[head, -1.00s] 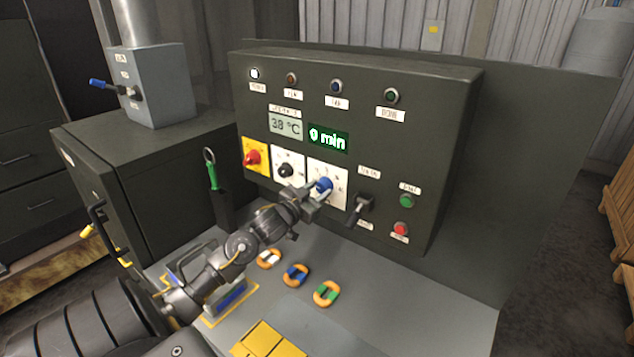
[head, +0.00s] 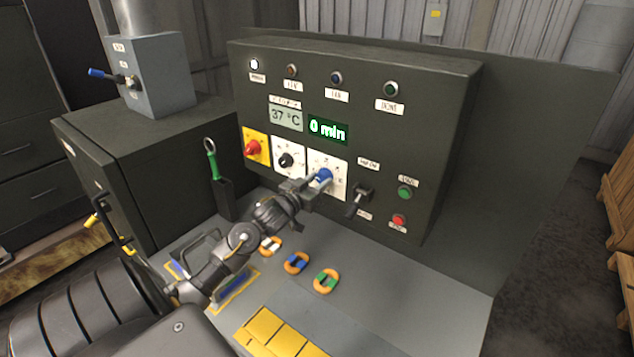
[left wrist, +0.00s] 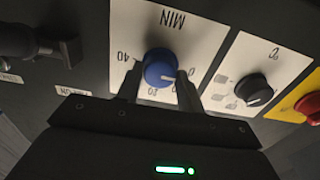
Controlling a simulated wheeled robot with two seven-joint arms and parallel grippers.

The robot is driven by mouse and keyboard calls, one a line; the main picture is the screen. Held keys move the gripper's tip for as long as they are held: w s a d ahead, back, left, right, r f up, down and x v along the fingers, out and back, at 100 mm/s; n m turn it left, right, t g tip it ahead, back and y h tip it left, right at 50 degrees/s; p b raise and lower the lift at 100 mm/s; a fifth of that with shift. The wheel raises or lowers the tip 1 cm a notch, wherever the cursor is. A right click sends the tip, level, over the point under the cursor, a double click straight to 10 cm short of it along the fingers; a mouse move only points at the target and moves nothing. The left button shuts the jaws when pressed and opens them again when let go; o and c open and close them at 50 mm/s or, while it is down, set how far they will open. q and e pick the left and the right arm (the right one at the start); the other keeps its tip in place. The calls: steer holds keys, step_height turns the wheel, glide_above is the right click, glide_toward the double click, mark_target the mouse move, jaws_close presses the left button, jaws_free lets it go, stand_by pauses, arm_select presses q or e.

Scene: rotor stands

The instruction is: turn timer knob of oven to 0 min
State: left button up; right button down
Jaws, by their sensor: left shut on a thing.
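The blue timer knob (head: 323,175) sits on a white dial plate (head: 338,186) on the dark oven control panel. In the left wrist view the blue knob (left wrist: 158,68) has a light pointer line aimed right, toward the 0 mark, with 20 and 40 around the dial. My left gripper (head: 315,183) has its fingers on both sides of the knob and is shut on it; the fingers also show in the left wrist view (left wrist: 158,85). The green timer display (head: 328,130) reads 0 min. My right gripper is not in view.
A black temperature knob (head: 286,160) and a red knob (head: 252,148) sit left of the timer. A black lever switch (head: 358,200) is close on its right.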

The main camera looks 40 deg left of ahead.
arm_select(q)
steer(key=o, duration=1)
steer(key=shift+s+f+b, duration=0.2)
steer(key=shift+s+b, duration=0.15)
steer(key=shift+s, duration=0.15)
steer(key=s+d+b, duration=0.1)
steer(key=s+b, duration=0.2)
steer(key=s, duration=0.6)
steer(key=shift+s+r, duration=0.15)
steer(key=shift+s, duration=0.25)
